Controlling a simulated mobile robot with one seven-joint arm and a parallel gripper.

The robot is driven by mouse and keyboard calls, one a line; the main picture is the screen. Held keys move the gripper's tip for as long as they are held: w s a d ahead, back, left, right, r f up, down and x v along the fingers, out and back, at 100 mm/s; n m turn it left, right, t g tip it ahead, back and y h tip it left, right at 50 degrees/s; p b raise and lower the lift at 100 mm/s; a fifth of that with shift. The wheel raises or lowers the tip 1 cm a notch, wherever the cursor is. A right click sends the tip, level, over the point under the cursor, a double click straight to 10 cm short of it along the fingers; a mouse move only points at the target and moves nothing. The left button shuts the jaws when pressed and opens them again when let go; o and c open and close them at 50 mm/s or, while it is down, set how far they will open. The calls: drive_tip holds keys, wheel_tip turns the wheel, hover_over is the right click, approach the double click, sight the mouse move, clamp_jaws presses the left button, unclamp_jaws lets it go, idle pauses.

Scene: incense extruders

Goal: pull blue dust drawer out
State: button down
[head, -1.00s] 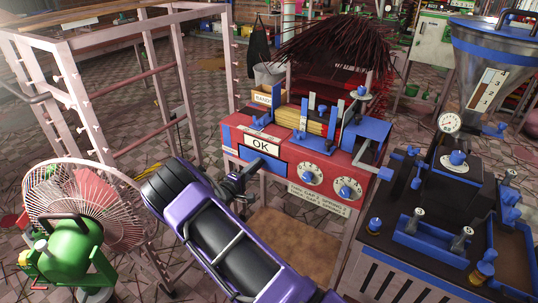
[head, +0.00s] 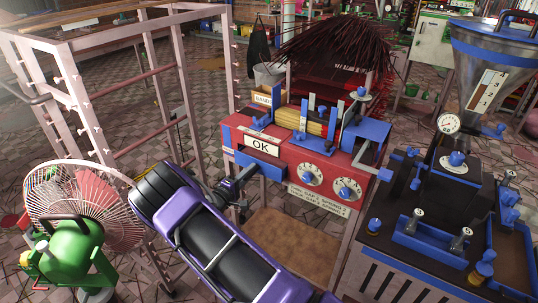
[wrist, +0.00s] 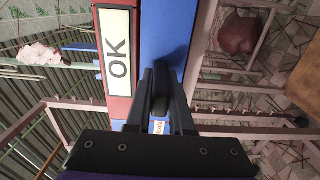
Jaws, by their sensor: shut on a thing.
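The blue dust drawer (head: 268,169) sits in the front of the red machine (head: 310,160), below the OK label (head: 262,146). It stands partly out, with a dark gap above its front. In the wrist view the blue drawer front (wrist: 165,35) lies beside the OK label (wrist: 118,58). There my gripper (wrist: 160,98) is shut on a dark handle at the drawer front.
A pink metal frame (head: 185,110) and a green fan (head: 80,240) stand to the left. A black machine with blue parts (head: 420,235) stands close on the right. A brown board (head: 290,245) lies below the red machine.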

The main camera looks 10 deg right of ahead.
drive_tip(key=v, duration=1.5)
drive_tip(key=shift+a+r, duration=0.2)
idle(1.0)
drive_tip(key=shift+s, duration=0.1)
drive_tip(key=shift+s+a+r+p, duration=0.9)
drive_tip(key=shift+s+a+r, duration=0.5)
drive_tip(key=shift+r, duration=0.1)
